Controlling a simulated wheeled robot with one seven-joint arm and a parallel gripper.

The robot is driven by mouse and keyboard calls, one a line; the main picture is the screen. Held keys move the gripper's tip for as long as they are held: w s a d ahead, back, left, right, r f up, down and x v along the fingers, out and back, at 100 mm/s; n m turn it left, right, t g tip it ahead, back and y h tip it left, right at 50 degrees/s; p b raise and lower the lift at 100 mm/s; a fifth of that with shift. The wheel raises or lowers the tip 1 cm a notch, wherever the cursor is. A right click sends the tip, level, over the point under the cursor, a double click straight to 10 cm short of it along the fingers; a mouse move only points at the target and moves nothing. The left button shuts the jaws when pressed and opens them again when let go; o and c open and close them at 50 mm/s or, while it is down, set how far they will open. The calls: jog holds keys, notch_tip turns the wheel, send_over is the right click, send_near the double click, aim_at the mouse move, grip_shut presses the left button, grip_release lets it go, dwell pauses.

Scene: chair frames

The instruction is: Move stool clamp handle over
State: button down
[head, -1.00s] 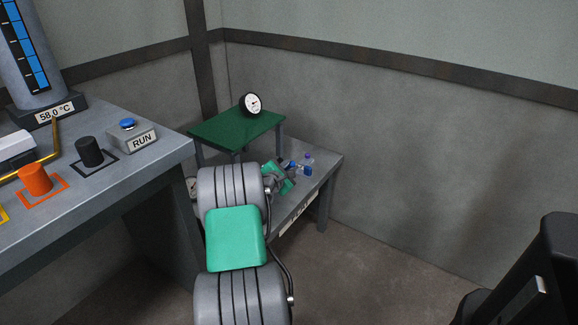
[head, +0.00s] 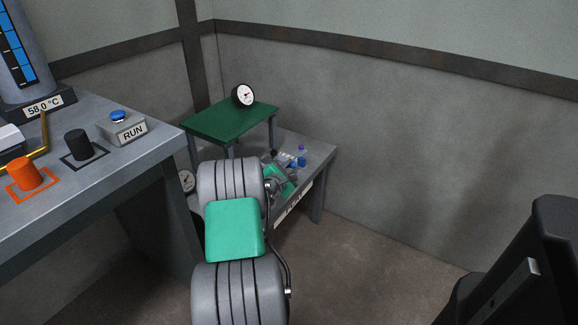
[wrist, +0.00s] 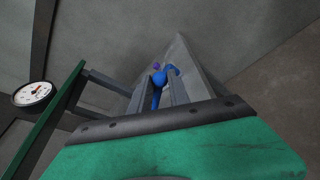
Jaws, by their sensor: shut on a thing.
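In the wrist view my gripper (wrist: 159,96) has its two grey fingers on either side of a blue handle-like piece (wrist: 157,92) and is shut on it. A second blue part (wrist: 173,70) and a small purple part (wrist: 156,66) show just past the fingertips. In the head view my gripper is partly hidden behind my arm, low over the grey bench (head: 322,168). Blue parts (head: 302,163) and a purple-topped one (head: 301,148) are close beside it. The green-topped stool (head: 232,120) stands on that bench, behind and left of my gripper. The clamp itself cannot be made out.
A round dial gauge (head: 243,95) sits on the stool top, and another dial (head: 187,181) is low by the bench's left end. A taller table (head: 95,170) with a RUN button box (head: 121,128) is at left. Walls close in behind; open floor lies at right.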

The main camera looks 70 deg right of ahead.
jog(key=c, duration=2.2)
grip_release()
jog(key=shift+s+a+f, duration=0.1)
jog(key=shift+s+f, duration=0.4)
jog(key=shift+f, duration=0.35)
jog(key=c, duration=2.2)
grip_release()
jog(key=shift+f, duration=0.1)
jog(key=c, duration=2.1)
grip_release()
jog(key=shift+s+f+b, duration=0.15)
jog(key=shift+f+b, duration=0.3)
jog(key=shift+c, duration=0.2)
jog(key=o, duration=1.1)
jog(key=shift+c, duration=0.2)
jog(key=shift+a+r, duration=0.1)
